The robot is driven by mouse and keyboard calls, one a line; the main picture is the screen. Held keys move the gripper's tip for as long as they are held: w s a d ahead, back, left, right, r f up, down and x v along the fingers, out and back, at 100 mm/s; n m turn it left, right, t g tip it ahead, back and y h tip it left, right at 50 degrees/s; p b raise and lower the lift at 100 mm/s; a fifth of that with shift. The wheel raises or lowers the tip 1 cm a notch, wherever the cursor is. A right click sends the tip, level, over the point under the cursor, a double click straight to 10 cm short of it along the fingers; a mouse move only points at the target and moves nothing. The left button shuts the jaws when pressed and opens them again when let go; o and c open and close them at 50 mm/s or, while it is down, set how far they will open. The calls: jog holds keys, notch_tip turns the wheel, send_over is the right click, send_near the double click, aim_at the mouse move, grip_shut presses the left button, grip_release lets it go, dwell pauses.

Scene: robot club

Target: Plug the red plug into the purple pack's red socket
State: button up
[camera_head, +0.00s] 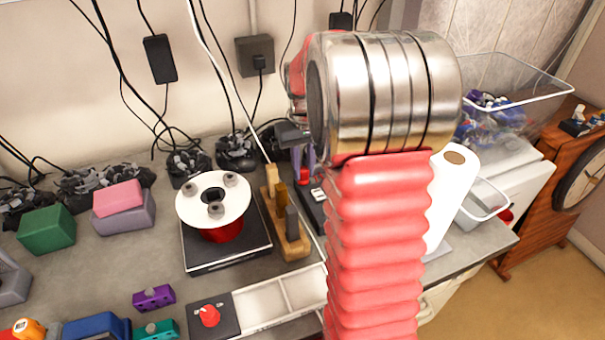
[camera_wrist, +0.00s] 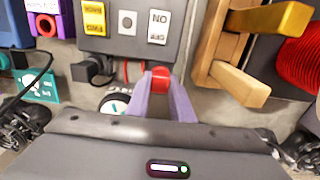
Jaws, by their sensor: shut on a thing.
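My gripper (camera_wrist: 161,92) is shut on the red plug (camera_wrist: 160,78); its purple-grey fingers meet around the plug in the wrist view. In the head view my gripper (camera_head: 307,160) is partly behind my arm, with a bit of red at its tips. A purple block (camera_wrist: 68,12), cut off at the top left of the wrist view, has a round dark opening with a red rim. In the head view a small purple pack (camera_head: 154,298) with dark holes lies at the front left, apart from my gripper.
A teal block (camera_wrist: 38,87) is at left. The head view shows a red spool (camera_head: 222,234) and a knob box (camera_head: 213,316).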

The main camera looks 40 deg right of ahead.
aim_at(304, 169)
grip_shut()
jog(key=shift+r, duration=1.25)
dwell(0.7)
jog(key=shift+r, duration=1.6)
jog(key=shift+o, duration=1.2)
grip_release()
jog(key=c, duration=0.4)
jog(key=shift+c, duration=0.7)
grip_release()
jog(key=shift+s, duration=0.15)
